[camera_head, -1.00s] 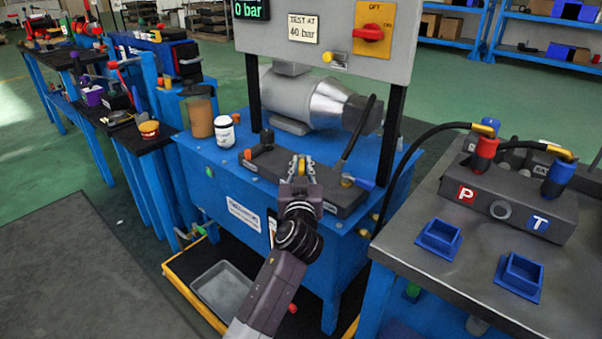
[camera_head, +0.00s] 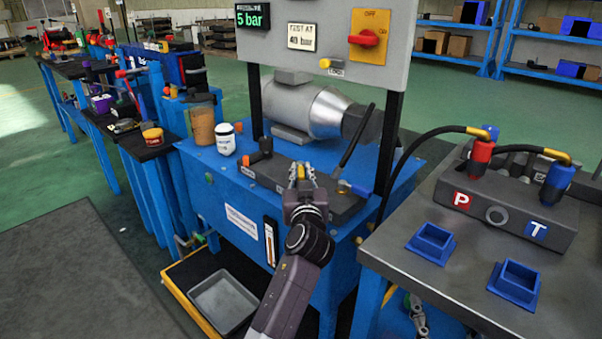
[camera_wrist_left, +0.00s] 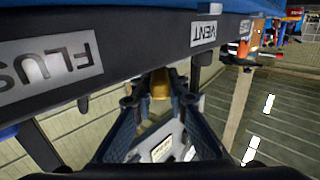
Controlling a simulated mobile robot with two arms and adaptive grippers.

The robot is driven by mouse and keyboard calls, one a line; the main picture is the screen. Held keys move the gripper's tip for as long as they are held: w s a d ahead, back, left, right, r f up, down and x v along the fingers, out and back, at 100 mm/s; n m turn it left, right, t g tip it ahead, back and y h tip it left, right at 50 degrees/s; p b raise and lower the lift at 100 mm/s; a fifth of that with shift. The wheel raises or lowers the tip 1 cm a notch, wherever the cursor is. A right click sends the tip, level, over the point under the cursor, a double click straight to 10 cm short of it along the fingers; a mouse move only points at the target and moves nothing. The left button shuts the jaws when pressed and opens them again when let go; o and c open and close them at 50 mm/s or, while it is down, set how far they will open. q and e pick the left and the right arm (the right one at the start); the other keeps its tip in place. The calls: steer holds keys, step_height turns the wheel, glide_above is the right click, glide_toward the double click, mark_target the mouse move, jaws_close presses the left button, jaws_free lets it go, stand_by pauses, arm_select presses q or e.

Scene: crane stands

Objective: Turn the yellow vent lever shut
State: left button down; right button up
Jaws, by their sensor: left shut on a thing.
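The yellow vent lever (camera_head: 301,171) is at the dark block on top of the blue bench unit. My left gripper (camera_head: 302,182) reaches up to it from the front and is shut on it. In the left wrist view the yellow piece (camera_wrist_left: 159,84) sits between the two fingertips; most of the lever is hidden. A VENT label (camera_wrist_left: 220,32) shows upside down on the block edge above and to the right. A grey jointed part (camera_head: 416,312), possibly my right gripper, shows low beside the right table; its jaws are unclear.
A white jar (camera_head: 225,139) stands left of the block. A hose-fitted P/T block (camera_head: 508,212) sits on the right table.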

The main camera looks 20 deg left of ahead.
mark_target(301, 170)
arm_select(q)
steer(key=shift+r, duration=0.15)
steer(key=c, duration=1.9)
jaws_free()
step_height(301, 170, up, 10)
steer(key=shift+f, duration=0.1)
